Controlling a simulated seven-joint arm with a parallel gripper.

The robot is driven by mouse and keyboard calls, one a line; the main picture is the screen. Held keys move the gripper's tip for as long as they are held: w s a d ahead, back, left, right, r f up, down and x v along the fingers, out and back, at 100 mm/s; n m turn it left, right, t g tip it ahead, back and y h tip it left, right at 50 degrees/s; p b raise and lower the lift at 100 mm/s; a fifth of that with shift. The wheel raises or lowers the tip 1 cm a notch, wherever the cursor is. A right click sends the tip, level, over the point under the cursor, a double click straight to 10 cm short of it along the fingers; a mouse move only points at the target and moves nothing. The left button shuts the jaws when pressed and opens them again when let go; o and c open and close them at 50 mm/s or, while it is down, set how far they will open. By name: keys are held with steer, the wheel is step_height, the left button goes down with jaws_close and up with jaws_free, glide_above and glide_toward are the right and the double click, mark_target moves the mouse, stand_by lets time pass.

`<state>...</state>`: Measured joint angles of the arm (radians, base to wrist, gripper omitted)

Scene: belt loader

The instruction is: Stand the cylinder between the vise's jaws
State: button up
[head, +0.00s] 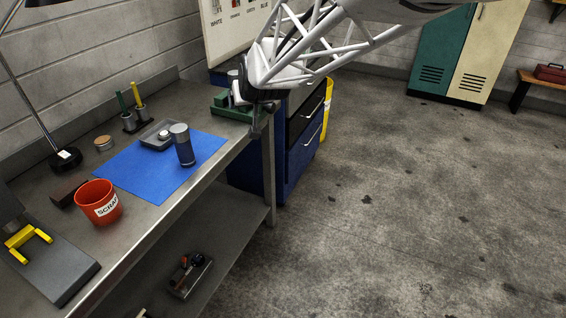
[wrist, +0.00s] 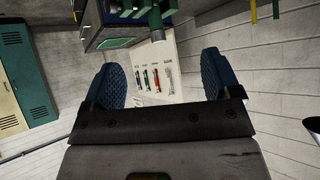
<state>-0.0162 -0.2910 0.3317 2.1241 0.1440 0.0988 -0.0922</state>
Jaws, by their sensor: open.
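A dark grey cylinder with a lighter grey top (head: 182,145) stands upright on the blue mat (head: 130,178) on the workbench. The green vise (head: 228,108) is at the far end of the bench, partly hidden by my arm and gripper; I cannot tell the gap between its jaws. In the wrist view the green vise (wrist: 140,8) shows at the top edge, partly cut off. My gripper (wrist: 160,62) is open and empty, its two blue pads apart. In the head view my gripper (head: 257,118) is by the vise, well away from the cylinder.
A grey tray (head: 150,140) is beside the cylinder. A red scrap cup (head: 99,202), a lamp (head: 66,158) and a holder with green and yellow rods (head: 130,122) are on the bench. A blue drawer cabinet (head: 300,140) is beyond the bench end. The floor to the right is open.

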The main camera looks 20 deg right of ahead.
steer(key=s+d+f+g, duration=0.1)
steer(key=s+g, duration=0.6)
steer(key=s, duration=2.8)
steer(key=shift+d+f+h, duration=0.3)
steer(key=shift+d+f, duration=0.05)
steer(key=shift+f, duration=0.25)
